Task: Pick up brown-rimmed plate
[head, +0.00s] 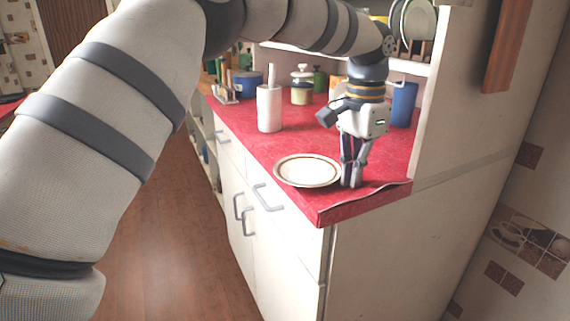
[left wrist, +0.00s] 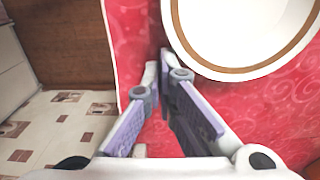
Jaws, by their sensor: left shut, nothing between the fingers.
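The brown-rimmed plate (head: 307,170) lies flat on the red counter, near its front edge. It is white with a brown ring. My left gripper (head: 351,184) points down just right of the plate, its fingertips low near the counter. In the left wrist view the plate (left wrist: 245,30) fills the upper right, cut off by the top edge, and the shut fingers (left wrist: 164,65) are beside its rim with nothing between them. I cannot tell whether a finger touches the rim. My right gripper is not in view.
The red counter (head: 245,140) ends close to the right of my gripper. A paper towel roll (head: 269,108), a lidded jar (head: 301,85), a blue pot (head: 248,84) and a blue cylinder (head: 403,104) stand farther back. A tall white panel (head: 455,100) rises at right.

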